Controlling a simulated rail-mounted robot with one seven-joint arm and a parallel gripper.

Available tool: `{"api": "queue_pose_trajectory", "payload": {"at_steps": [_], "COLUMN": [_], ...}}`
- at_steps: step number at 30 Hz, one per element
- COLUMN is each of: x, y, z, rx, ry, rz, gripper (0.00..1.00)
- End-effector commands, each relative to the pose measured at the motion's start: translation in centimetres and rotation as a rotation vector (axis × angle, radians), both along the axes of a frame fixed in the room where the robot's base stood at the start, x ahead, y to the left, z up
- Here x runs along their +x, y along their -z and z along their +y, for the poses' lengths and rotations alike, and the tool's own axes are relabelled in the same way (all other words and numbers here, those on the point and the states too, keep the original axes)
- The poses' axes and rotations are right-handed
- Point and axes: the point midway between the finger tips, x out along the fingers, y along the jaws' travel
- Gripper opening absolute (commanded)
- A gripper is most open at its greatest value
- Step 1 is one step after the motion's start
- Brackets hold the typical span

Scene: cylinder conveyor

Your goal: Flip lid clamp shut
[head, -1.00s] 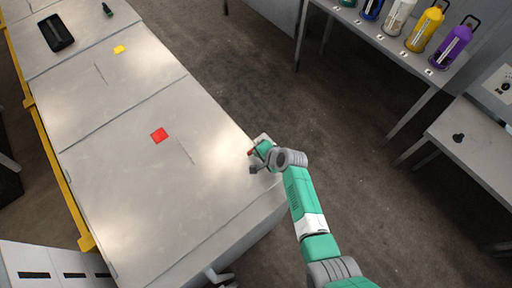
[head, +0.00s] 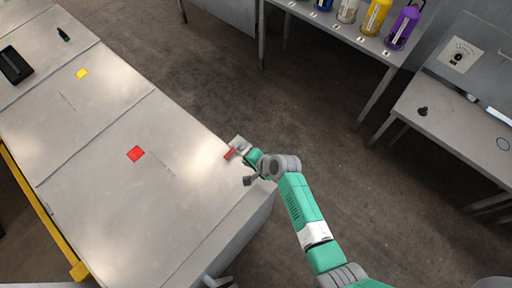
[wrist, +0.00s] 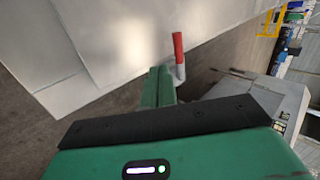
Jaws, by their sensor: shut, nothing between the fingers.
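The lid clamp has a red handle (head: 230,154) on a pale grey base (head: 239,142), at the right edge of the grey metal lid surface (head: 120,200). In the wrist view the red handle (wrist: 178,47) stands up on its pale stub, just past my fingers. My gripper (head: 252,156) is green, right beside the handle on its right side. In the wrist view my gripper (wrist: 158,84) is shut with nothing held. A small gap to the handle seems to show, but contact is hard to judge. The clamp's lower part is partly hidden by my gripper.
A shelf with coloured cylinders (head: 376,17) and a table with a dial panel (head: 461,55) stand right. The floor between is clear.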

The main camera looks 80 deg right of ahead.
Motion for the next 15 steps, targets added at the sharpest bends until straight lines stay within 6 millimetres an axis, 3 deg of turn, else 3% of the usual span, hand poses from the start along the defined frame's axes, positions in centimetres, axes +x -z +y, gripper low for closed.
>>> {"api": "queue_pose_trajectory", "payload": {"at_steps": [6,15], "x": [-2.5,-3.4], "y": [-3.2,-4.5], "z": [1.4,2.0], "rx": [-0.001,0.0], "ry": [0.0,0.0], "rz": [0.001,0.001], "gripper": [0.0,0.0]}}
